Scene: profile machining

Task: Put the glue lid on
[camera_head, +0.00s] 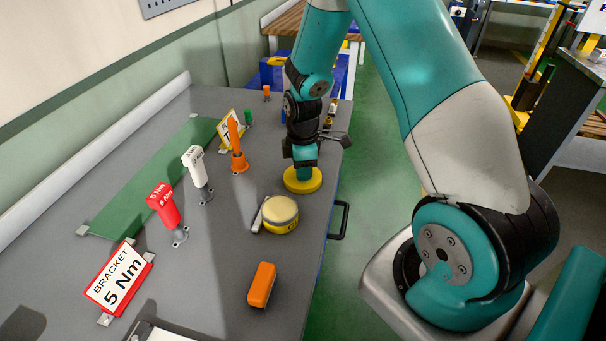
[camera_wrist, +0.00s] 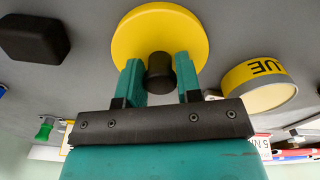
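The glue lid is a round yellow disc (camera_head: 303,182) with a dark knob in its middle. It shows in the wrist view (camera_wrist: 195,32) as well. My gripper (camera_head: 304,168) is right above the lid, pointing down. In the wrist view its two teal fingers (camera_wrist: 160,78) stand on either side of the knob, very close to it. I cannot tell whether they press on it. The glue tin (camera_head: 280,215) stands nearer on the bench, with a yellow label that also shows in the wrist view (camera_wrist: 252,72). Its pale top shows no lid on it.
A thin light object (camera_head: 259,215) lies beside the tin. An orange block (camera_head: 262,285) is nearer the front. Red (camera_head: 164,206), white (camera_head: 196,168) and orange (camera_head: 236,148) tools stand in holders to the left. A bracket sign (camera_head: 118,277) stands front left. A handle (camera_head: 340,220) sticks out at the bench's right edge.

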